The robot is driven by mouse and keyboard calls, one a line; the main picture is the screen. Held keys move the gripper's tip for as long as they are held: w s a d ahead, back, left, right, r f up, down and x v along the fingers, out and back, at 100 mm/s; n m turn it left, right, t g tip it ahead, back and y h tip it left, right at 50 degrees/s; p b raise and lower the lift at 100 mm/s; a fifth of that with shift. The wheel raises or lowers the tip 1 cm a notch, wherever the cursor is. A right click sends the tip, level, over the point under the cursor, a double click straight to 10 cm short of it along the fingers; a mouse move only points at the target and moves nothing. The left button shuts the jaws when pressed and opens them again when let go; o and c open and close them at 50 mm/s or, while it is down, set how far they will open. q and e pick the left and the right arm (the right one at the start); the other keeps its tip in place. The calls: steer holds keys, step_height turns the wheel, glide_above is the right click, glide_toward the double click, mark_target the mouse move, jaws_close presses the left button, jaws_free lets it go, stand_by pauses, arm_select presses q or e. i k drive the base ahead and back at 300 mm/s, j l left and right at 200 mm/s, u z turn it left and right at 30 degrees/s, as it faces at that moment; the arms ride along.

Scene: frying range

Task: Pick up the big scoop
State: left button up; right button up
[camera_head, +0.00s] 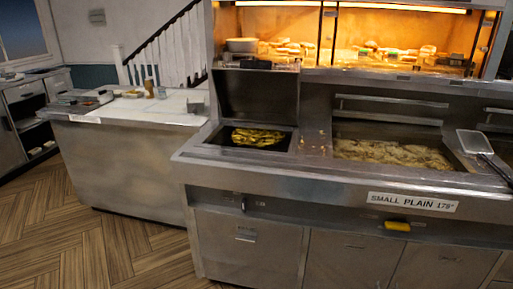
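A scoop (475,142) with a flat, pale, square head lies at the right end of the frying range, on the strip beside the wide fryer pan. Its dark handle slants down to the right and meets the picture's right edge, so its end may be cut off. It is the only scoop I can make out, and I cannot judge its size against another. Neither of my grippers is in view.
The wide fryer pan (392,153) and a smaller bin (258,137) hold fried food. A white-topped counter (130,110) stands left. Wooden floor (60,235) is clear at lower left.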

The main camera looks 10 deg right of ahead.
mark_target(195, 107)
steer(key=i+j+u, duration=0.35)
steer(key=i+u, duration=0.15)
steer(key=i, duration=0.2)
steer(key=i+u, duration=0.45)
steer(key=i, duration=0.3)
steer(key=i+l+u, duration=0.2)
steer(key=i+u, duration=0.3)
steer(key=i, duration=0.2)
steer(key=i+u, duration=0.1)
steer(key=i, duration=0.75)
steer(key=i+z, duration=0.4)
steer(key=i+j+z, duration=0.1)
steer(key=z, duration=0.25)
steer(key=i+z, duration=0.15)
steer(key=z, duration=0.25)
steer(key=i+z, duration=0.15)
steer(key=z, duration=0.25)
steer(key=i+j+z, duration=0.1)
steer(key=z, duration=0.3)
steer(key=i+j+z, duration=0.1)
steer(key=z, duration=0.3)
steer(key=i+j+z, duration=0.2)
steer(key=z, duration=0.15)
steer(key=i+j+z, duration=0.25)
steer(key=i+z, duration=0.15)
